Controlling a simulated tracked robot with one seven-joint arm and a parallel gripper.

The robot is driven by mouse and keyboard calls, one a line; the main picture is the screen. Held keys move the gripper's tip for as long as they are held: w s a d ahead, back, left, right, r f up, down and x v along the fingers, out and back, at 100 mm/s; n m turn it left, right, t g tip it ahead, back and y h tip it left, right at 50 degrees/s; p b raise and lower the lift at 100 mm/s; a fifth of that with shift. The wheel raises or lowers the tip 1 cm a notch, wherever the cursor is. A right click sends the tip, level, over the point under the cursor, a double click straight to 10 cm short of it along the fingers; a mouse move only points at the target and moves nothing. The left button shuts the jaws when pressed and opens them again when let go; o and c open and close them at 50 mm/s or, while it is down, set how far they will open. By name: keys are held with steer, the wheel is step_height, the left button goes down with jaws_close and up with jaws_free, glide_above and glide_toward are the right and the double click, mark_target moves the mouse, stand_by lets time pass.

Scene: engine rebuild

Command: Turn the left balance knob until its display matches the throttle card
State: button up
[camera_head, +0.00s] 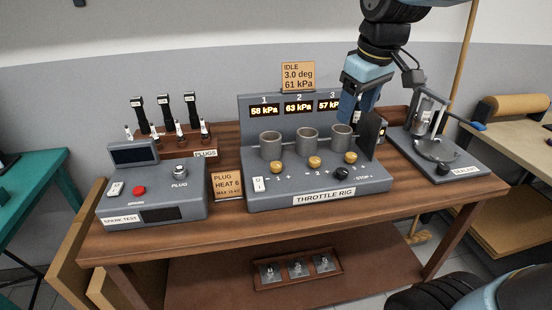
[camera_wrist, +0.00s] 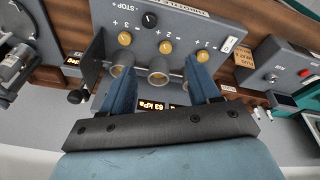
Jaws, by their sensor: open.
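The grey throttle rig (camera_head: 320,185) stands mid-bench with three displays and three cylinders. The left brass balance knob (camera_head: 275,166) sits below display 1 (camera_head: 264,110), which reads 58 kPa. The throttle card (camera_head: 297,76) above the rig reads idle, 3.0 deg, 61 kPa. My gripper (camera_head: 361,108) is open and empty at the rig's right end, away from the left knob; it partly covers display 3. In the wrist view the rig is upside down; the left knob (camera_wrist: 202,57) shows near the tip of one of my gripper's (camera_wrist: 158,68) fingers, which do not hold it.
The middle knob (camera_head: 314,161) reads below display 2, 63 kPa; the right knob (camera_head: 351,157) and black stop knob (camera_head: 341,173) are close by. The spark test box (camera_head: 155,190) stands left, the sealant stand (camera_head: 440,150) right. Cylinders (camera_head: 306,139) rise behind the knobs.

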steer(key=w+a+f+n+g, duration=0.25)
steer(key=w+a+n, duration=0.25)
steer(key=a, duration=0.5)
steer(key=n, duration=0.3)
glide_toward(276, 164)
steer(key=shift+h, duration=0.4)
steer(key=f, duration=0.8)
steer(key=shift+a+f, duration=0.25)
steer(key=shift+a, duration=0.05)
steer(key=shift+c, duration=0.2)
steer(key=c, duration=1)
